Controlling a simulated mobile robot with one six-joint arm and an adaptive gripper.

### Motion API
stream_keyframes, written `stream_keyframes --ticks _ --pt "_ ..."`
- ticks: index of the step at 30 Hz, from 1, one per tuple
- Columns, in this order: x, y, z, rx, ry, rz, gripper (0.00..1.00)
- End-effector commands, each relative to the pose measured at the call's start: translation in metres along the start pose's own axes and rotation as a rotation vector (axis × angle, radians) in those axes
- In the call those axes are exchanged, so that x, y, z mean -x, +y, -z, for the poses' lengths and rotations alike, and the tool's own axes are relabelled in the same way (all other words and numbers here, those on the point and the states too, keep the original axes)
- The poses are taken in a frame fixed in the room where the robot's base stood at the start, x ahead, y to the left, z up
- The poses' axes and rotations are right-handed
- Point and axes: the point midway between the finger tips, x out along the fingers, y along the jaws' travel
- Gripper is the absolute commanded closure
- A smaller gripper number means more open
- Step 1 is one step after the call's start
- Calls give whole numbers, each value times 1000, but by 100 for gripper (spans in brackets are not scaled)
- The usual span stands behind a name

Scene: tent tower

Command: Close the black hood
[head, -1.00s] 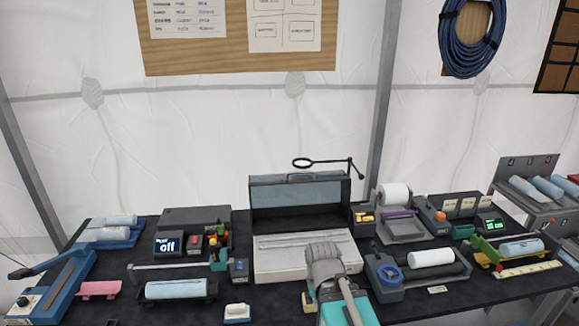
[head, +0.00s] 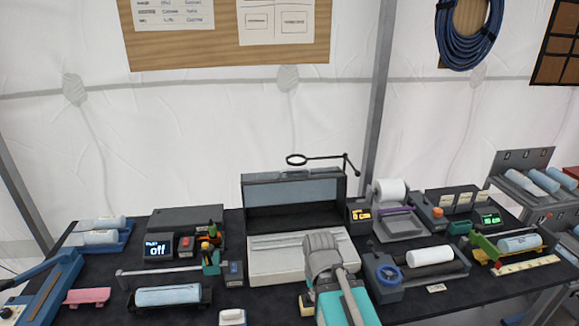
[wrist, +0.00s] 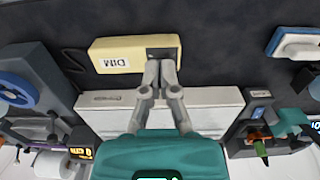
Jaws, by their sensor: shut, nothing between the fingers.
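The black hood (head: 293,215) stands raised at the back of a pale grey bench unit, with a grey window panel and a handle along its top edge. The unit's flat pale base (head: 268,265) lies open in front of it. My arm covers the base's front right part in the head view. In the wrist view, my gripper (wrist: 161,68) is shut and empty, its tips over the edge of a yellow box marked DIM (wrist: 110,55). The pale base (wrist: 210,98) shows behind the fingers there. The hood cannot be made out in the wrist view.
A magnifier on an arm (head: 296,160) stands behind the hood's right side. A blue-wheeled roller device (head: 388,277) is on the right. A tool cup (head: 211,262) and a display reading off (head: 158,250) are on the left. Dark table shows between the items.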

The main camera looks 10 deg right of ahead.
Motion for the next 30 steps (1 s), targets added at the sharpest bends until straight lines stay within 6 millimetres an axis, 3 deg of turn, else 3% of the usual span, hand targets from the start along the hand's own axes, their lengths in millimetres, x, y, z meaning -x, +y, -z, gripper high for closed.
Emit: stream_keyframes --ticks 5,11,17,30 --pt "4 0 5 0 3 0 100" --pt "22 0 34 0 22 0 100" --pt "56 3 90 -5 61 0 100" --pt "143 3 242 -5 177 0 100"
